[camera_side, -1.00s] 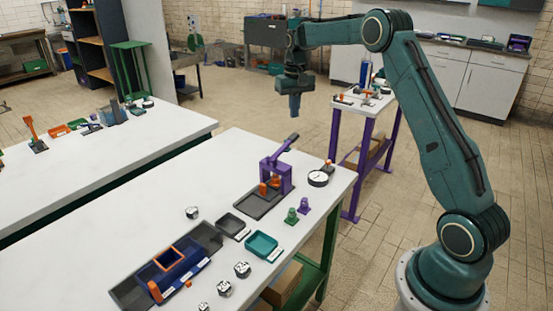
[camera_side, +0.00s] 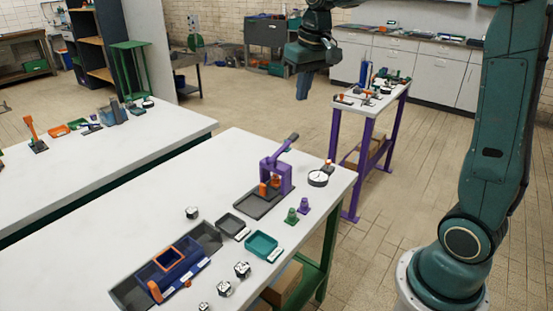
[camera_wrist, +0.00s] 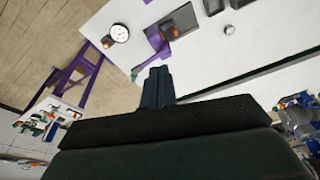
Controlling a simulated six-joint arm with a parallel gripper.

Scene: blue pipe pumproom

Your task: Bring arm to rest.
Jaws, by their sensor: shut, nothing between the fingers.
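My gripper (camera_side: 303,88) hangs in the air, pointing down, beyond the far end of the white workbench in the side view. Its fingers are together with nothing between them. In the wrist view the dark closed fingers (camera_wrist: 157,90) point toward the bench, with its far corner below them. My arm rises on the right side, and its upper part leaves the top of the side view.
The workbench (camera_side: 110,240) holds a purple press (camera_side: 277,172), a dial gauge (camera_side: 318,178), a teal tray (camera_side: 261,244), a blue bin (camera_side: 180,262) and several dice-like blocks. A purple-legged side table (camera_side: 375,101) stands behind. Open floor lies between them.

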